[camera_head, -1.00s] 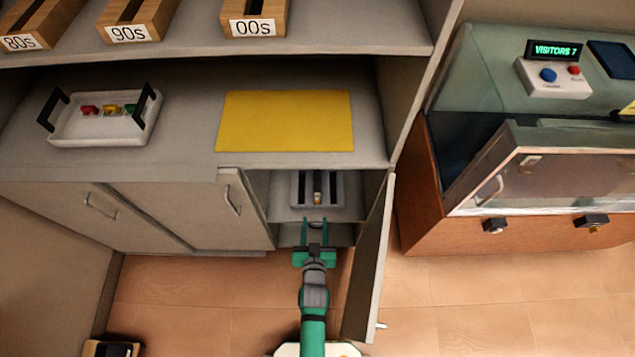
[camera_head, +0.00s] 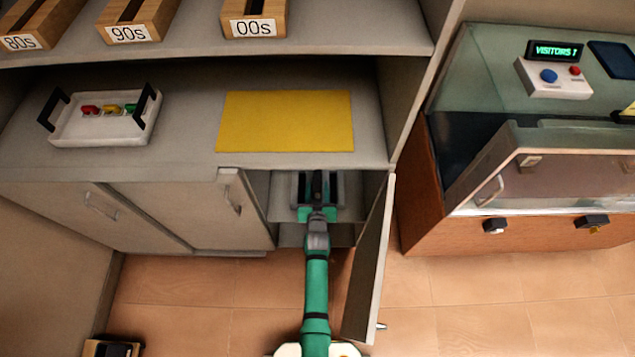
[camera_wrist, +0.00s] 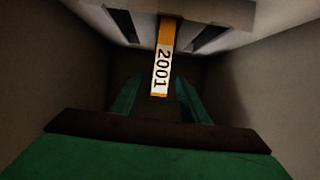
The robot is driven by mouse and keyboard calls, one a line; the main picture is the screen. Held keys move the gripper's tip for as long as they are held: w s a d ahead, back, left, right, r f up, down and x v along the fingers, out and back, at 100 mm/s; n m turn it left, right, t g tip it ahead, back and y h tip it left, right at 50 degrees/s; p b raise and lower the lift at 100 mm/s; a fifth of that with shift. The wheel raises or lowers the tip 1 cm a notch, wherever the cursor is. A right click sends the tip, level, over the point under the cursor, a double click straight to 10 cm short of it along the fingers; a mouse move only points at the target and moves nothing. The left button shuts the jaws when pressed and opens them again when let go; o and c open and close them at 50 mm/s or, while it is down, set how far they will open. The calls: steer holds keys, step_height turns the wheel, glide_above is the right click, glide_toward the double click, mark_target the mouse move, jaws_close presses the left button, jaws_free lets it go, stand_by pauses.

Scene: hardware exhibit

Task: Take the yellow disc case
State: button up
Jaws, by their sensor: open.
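The yellow disc case (camera_wrist: 165,38) shows in the wrist view as a narrow orange-yellow spine with a white label reading 2001. It stands in the middle slot of a grey rack (camera_head: 298,187) inside the open lower cupboard. My gripper (camera_head: 318,186) reaches into the cupboard at the rack and hides the case in the head view. In the wrist view my gripper (camera_wrist: 158,98) is open, with one green finger on each side of the label's near end. I cannot tell whether either finger touches the case.
The cupboard door (camera_head: 368,265) stands open to the right of my arm. The cupboard walls are close on both sides. Above are a counter with a yellow mat (camera_head: 285,120) and a white tray (camera_head: 100,130). A glass display case (camera_head: 480,90) stands at the right.

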steer(key=shift+f+x, duration=0.1)
steer(key=shift+x, duration=1.25)
steer(key=shift+f+x, duration=0.15)
steer(key=shift+x, duration=1.2)
steer(key=shift+s+d, duration=0.1)
steer(key=shift+c, duration=0.6)
jaws_close()
